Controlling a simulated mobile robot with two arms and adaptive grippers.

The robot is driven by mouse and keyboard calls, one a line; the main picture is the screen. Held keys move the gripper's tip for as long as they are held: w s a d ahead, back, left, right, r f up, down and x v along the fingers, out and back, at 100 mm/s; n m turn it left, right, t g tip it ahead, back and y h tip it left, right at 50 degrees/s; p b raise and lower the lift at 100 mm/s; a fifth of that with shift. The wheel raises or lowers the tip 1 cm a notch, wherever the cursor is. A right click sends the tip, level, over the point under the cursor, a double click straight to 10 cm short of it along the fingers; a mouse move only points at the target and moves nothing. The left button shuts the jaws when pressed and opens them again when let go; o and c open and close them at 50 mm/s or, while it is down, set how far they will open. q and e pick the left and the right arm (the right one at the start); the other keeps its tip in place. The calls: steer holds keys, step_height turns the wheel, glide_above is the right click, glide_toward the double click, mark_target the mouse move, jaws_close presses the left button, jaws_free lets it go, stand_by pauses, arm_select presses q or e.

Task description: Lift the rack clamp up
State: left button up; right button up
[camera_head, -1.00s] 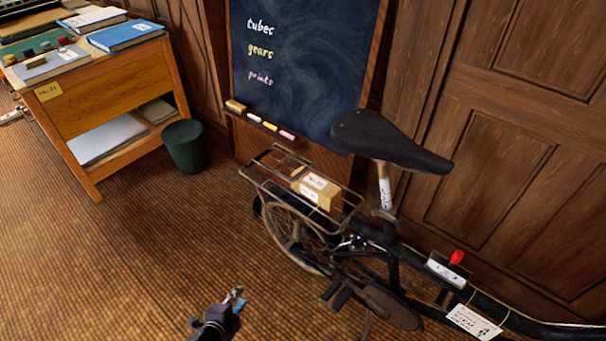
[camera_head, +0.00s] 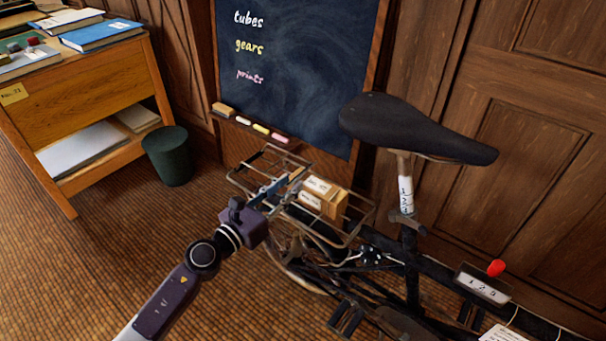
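A bicycle's rear rack (camera_head: 360,221) of thin worn metal bars stands near the middle of the head view. A small tan cardboard box (camera_head: 333,204) with white labels sits on it. The rack clamp cannot be clearly told apart from the rack's bars; my gripper covers part of that area. My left gripper (camera_head: 283,183) reaches in from the lower left, its fingers over the rack just left of the box. Whether the fingers are touching a bar, or are open or shut, is unclear. My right gripper is not in view.
The black saddle (camera_head: 415,128) overhangs to the right of the box. Behind the rack stand a chalkboard (camera_head: 300,75) and its chalk ledge. A green bin (camera_head: 168,157) and a wooden desk (camera_head: 85,110) are at left. The floor at lower left is open.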

mark_target(297, 180)
arm_select(q)
steer(key=x, duration=0.6)
steer(key=shift+w+d+b, duration=0.25)
steer(key=shift+b, duration=0.1)
steer(key=shift+f, duration=0.1)
jaws_close()
